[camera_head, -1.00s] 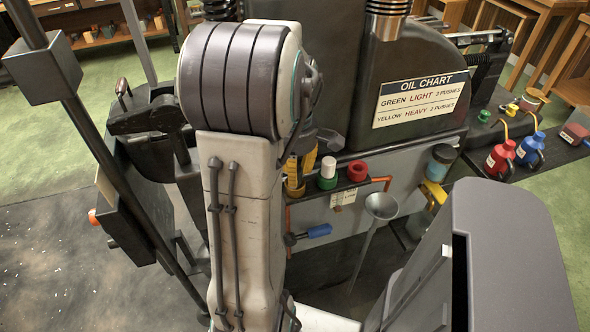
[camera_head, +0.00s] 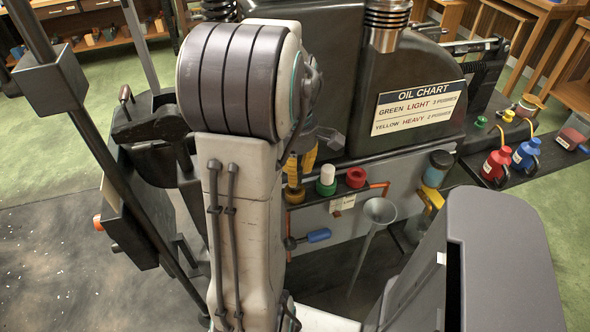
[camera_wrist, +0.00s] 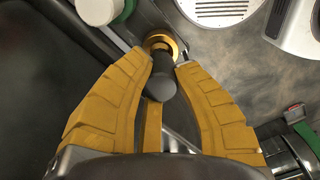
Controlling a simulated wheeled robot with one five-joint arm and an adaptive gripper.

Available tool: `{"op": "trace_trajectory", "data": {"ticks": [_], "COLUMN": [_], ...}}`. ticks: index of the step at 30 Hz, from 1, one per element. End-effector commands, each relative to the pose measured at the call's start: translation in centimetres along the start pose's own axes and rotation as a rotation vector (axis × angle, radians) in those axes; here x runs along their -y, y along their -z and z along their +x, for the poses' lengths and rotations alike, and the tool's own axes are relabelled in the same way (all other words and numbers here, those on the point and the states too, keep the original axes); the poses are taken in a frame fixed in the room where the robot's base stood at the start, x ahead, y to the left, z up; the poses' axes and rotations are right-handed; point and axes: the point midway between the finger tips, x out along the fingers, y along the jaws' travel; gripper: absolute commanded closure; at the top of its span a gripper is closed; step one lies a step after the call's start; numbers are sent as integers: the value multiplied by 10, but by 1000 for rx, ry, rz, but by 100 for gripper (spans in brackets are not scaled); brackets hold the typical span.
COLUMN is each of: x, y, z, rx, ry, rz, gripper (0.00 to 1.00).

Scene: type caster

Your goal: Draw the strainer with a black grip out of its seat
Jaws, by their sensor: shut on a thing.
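The black grip of the strainer (camera_wrist: 160,84) shows in the wrist view between the yellow fingers of my gripper (camera_wrist: 162,64). The fingers are shut on the grip. Its far end meets a round brass ring (camera_wrist: 162,43), and I cannot tell how deep the strainer sits there. In the head view my gripper (camera_head: 301,168) is partly behind my arm, above a brass fitting (camera_head: 294,195) on the shelf of the machine. The strainer's lower part is hidden.
A white-and-green cap (camera_head: 326,181) and a red cap (camera_head: 356,177) stand close to the right of my gripper. A grey funnel (camera_head: 379,211) and a blue-handled valve (camera_head: 318,236) are below. The dark machine body with the oil chart (camera_head: 418,107) rises behind.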

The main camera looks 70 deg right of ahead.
Motion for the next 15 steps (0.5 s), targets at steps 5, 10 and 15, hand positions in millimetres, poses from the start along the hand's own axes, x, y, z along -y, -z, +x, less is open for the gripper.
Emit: {"op": "trace_trajectory", "data": {"ticks": [5,10,15], "x": [0,0,0], "y": [0,0,0], "z": [-12,-21,-29], "rx": [0,0,0], "ry": [-1,-1,0], "rz": [0,0,0], "gripper": [100,100,100]}}
